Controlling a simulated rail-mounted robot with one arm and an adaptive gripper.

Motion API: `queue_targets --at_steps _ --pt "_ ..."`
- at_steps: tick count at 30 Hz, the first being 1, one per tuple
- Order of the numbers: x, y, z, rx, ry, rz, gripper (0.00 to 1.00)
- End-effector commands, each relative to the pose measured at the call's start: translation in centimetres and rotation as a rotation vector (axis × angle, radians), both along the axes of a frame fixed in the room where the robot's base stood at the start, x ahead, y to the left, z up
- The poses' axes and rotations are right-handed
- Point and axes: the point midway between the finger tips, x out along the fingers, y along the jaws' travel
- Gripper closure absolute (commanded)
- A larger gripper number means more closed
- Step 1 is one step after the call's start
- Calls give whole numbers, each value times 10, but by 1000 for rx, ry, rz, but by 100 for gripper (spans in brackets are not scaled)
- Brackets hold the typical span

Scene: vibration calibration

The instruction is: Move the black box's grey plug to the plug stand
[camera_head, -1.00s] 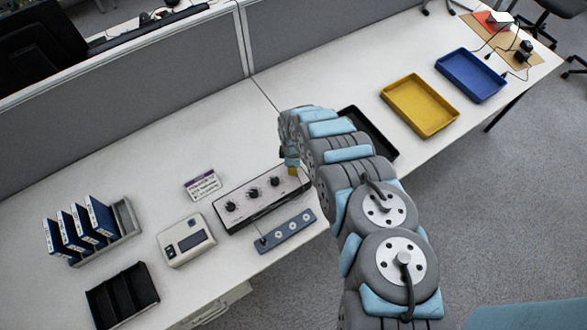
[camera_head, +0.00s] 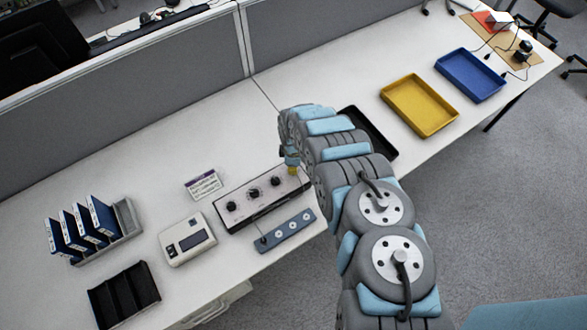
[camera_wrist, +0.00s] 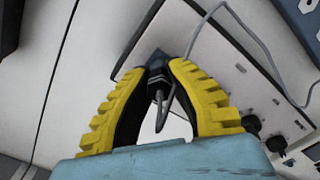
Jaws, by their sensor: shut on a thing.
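The black box (camera_head: 252,204), with a white panel and black knobs, lies in the middle of the desk; its panel (camera_wrist: 190,42) fills much of the wrist view. My gripper (camera_wrist: 158,66) is at the box's right end in the head view. Its yellow fingers are shut on the grey plug (camera_wrist: 157,88), which looks dark grey with a grey cable. I cannot tell whether the plug is seated in the box. The plug stand (camera_head: 272,238), a blue-grey strip with round sockets, lies in front of the box. In the head view my gripper hides the plug.
A beige device (camera_head: 187,240) and a small sign (camera_head: 203,185) stand left of the box. A black tray (camera_head: 368,132) is partly hidden behind my arm. A yellow tray (camera_head: 420,105) and blue tray (camera_head: 470,76) lie to the right. The grey cable (camera_wrist: 255,40) loops across the panel.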

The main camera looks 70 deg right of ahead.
Motion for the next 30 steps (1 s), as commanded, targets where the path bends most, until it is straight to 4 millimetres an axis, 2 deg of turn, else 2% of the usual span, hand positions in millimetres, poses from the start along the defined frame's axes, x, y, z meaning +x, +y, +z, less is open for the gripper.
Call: queue_targets --at_steps 7,25,30 --pt "0 0 5 0 0 0 100" --pt "1 -1 35 -3 -1 0 100" --pt "0 -1 36 -2 -1 0 100"
